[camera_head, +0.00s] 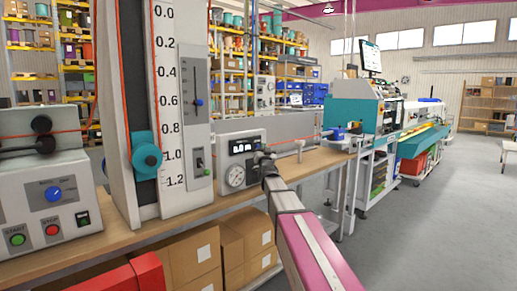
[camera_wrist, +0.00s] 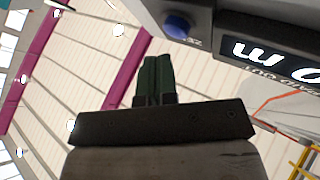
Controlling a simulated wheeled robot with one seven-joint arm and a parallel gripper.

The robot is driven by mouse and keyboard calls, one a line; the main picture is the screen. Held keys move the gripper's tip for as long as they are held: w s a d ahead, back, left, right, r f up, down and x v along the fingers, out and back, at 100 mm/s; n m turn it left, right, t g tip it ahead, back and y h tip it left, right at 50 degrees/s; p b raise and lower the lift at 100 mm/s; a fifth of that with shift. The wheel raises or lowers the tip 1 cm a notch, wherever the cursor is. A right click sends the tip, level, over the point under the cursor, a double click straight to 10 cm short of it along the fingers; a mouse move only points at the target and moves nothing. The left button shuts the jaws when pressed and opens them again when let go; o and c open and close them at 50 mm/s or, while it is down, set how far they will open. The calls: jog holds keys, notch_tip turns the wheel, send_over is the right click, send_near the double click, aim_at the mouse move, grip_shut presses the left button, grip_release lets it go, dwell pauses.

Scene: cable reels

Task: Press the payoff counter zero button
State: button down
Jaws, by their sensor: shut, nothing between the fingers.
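The counter box (camera_head: 222,163) stands on the wooden bench, with a dark digital display (camera_head: 243,147) above a round dial. In the wrist view, a round blue button (camera_wrist: 179,25) sits on a grey housing at the top, left of the lit display (camera_wrist: 275,57). My gripper (camera_wrist: 155,58) is shut and empty, its dark green fingers side by side. The fingertips appear below and left of the button, with a visible gap in the picture. In the head view, my gripper (camera_head: 262,155) is at the box's right side, and the button cannot be made out there.
A tall scale panel (camera_head: 169,100) with a teal pulley (camera_head: 147,158) stands left of the box. A control box (camera_head: 40,205) with green and red buttons is farther left. A small post (camera_head: 300,150) stands on the bench to the right. Cardboard boxes (camera_head: 195,255) sit below.

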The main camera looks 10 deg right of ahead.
jog(key=s+d, duration=0.1)
jog(key=s, duration=0.1)
jog(key=s+d, duration=0.2)
dwell(0.7)
dwell(0.4)
jog(key=s+f+n+g, duration=0.1)
jog(key=s+f+g, duration=0.25)
jog(key=f, duration=0.55)
jog(key=s+f+g, duration=0.3)
jog(key=f+g, duration=0.1)
jog(key=f, duration=0.6)
jog(key=s+f+n+g, duration=0.1)
jog(key=s+f+g, duration=0.25)
jog(key=f, duration=0.55)
jog(key=s+f+g, duration=0.6)
jog(key=s+f, duration=0.3)
jog(key=s, duration=0.3)
jog(key=s+f+n+g, duration=0.1)
jog(key=s+f+g, duration=0.5)
jog(key=s+f, duration=0.4)
jog(key=s+a, duration=0.1)
jog(key=s, duration=0.2)
jog(key=shift+s+g+y, duration=0.15)
jog(key=shift+g+y, duration=0.15)
jog(key=shift+y, duration=0.1)
